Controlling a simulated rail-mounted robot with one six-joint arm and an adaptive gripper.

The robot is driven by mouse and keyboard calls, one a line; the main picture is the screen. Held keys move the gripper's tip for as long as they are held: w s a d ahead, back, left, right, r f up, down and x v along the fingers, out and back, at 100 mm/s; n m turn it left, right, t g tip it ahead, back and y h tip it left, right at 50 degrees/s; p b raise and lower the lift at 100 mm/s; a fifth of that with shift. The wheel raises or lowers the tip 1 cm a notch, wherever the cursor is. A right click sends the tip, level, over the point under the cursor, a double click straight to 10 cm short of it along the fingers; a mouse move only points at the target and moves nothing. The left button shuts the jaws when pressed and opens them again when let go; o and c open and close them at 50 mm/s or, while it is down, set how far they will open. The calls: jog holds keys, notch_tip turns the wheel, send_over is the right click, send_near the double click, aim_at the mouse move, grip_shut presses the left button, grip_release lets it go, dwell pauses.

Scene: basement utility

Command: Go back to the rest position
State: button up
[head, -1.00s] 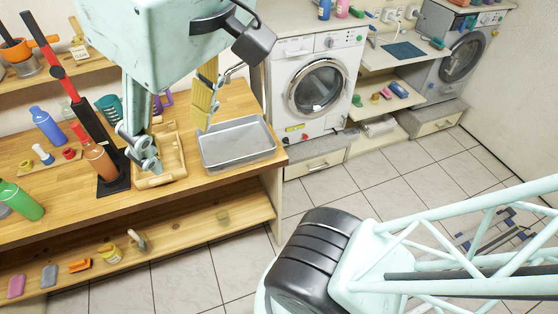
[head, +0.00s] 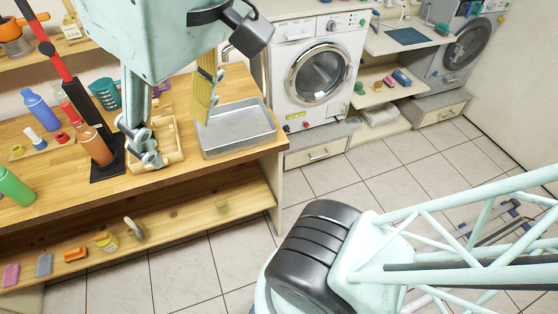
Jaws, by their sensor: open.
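My gripper (head: 140,148) hangs from the pale green arm at the upper left, in front of the wooden workbench (head: 200,175). Its fingers are open, and I see nothing held in them. Behind the fingers, in the picture, is a small wooden tray (head: 172,150) on the bench. The gripper hides part of that tray. I cannot tell how high the fingertips are above it.
A washing machine (head: 318,75) stands behind. Tiled floor (head: 410,165) is open at right.

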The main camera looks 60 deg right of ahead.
jog(key=f+b, duration=0.2)
jog(key=f, duration=0.1)
jog(key=f+b, duration=0.1)
jog(key=f, duration=0.1)
jog(key=shift+s, duration=0.3)
